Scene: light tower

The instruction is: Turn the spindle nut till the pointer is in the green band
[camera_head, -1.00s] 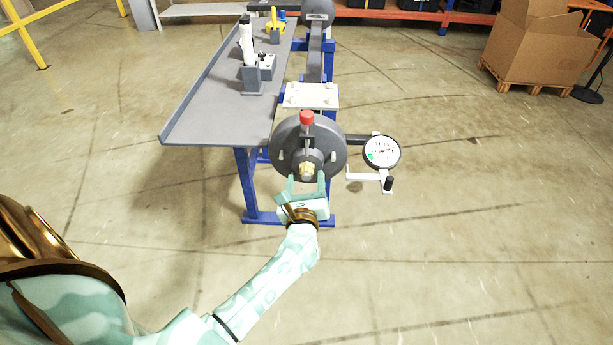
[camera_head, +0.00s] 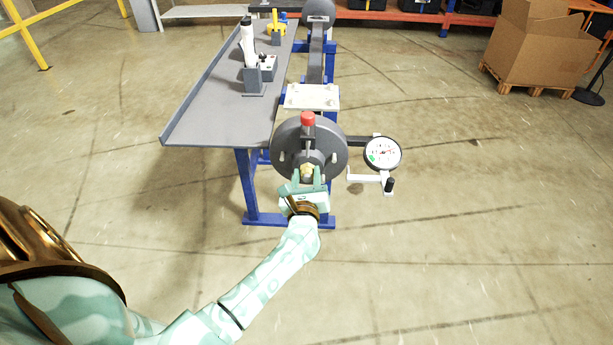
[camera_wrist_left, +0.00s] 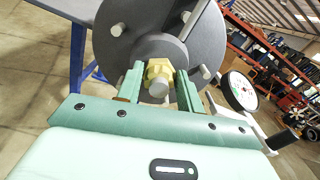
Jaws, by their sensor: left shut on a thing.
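The brass spindle nut (camera_head: 307,170) sits at the centre of the dark grey round flange (camera_head: 285,138). My left gripper (camera_head: 307,176) comes up from below and is shut on the nut. In the left wrist view the nut (camera_wrist_left: 159,70) lies between the two green fingers, with the round spindle end in front of it. The white dial gauge (camera_head: 382,153) is to the right of the flange. Its green band (camera_head: 371,158) is at the lower left of the face; the thin pointer is too small to read surely. My right gripper is out of view.
A red-topped part (camera_head: 308,118) stands above the nut. A white bracket with a black knob (camera_head: 389,185) juts out under the gauge. A grey bench (camera_head: 215,115) on blue legs holds tools at the left.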

